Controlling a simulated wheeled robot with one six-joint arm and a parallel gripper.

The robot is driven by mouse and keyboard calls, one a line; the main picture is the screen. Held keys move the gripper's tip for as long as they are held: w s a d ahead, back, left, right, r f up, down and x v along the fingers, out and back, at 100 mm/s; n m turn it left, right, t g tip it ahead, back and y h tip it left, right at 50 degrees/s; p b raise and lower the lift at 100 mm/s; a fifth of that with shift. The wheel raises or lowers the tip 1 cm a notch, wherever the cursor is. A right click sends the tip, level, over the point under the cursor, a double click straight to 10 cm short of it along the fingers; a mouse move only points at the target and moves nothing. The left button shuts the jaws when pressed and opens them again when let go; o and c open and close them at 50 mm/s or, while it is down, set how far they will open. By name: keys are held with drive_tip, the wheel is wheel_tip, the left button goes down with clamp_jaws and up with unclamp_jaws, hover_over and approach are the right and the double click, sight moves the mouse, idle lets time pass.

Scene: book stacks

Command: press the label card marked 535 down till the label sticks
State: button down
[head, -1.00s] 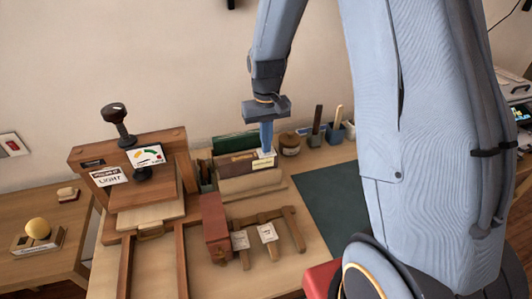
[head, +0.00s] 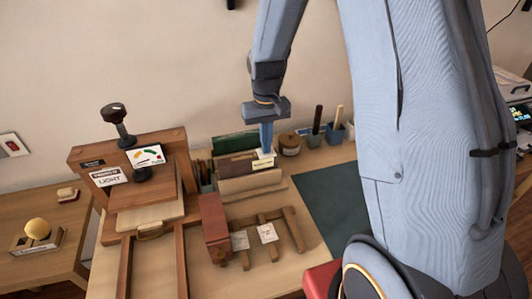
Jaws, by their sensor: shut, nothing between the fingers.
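My gripper (head: 267,147) points straight down at the row of books at the back of the table, its blue fingers shut with nothing between them. Its tips are at or just above a small cream label card (head: 263,163) on a brown book (head: 234,166). I cannot tell whether they touch it. The print on this card is too small to read, so I cannot confirm 535. Two white cards (head: 240,240) (head: 267,233) lie on a wooden rack (head: 292,228) in front; their marks are also unreadable.
A wooden press (head: 125,170) with a black knob and a dial stands at left. A red-brown block (head: 214,228) is beside the rack. A round pot (head: 289,144) and blue cups (head: 335,133) stand right of the books. A dark green mat (head: 333,203) is clear.

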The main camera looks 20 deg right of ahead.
idle(0.4)
wheel_tip(320, 180, up, 7)
drive_tip(key=p, duration=0.5)
idle(0.7)
idle(0.3)
drive_tip(key=s+t+b, duration=0.1)
drive_tip(key=s+b, duration=0.4)
drive_tip(key=s, duration=1.2)
drive_tip(key=shift+s+f+b, duration=0.15)
drive_tip(key=shift+f+b, duration=0.15)
drive_tip(key=shift+b, duration=0.1)
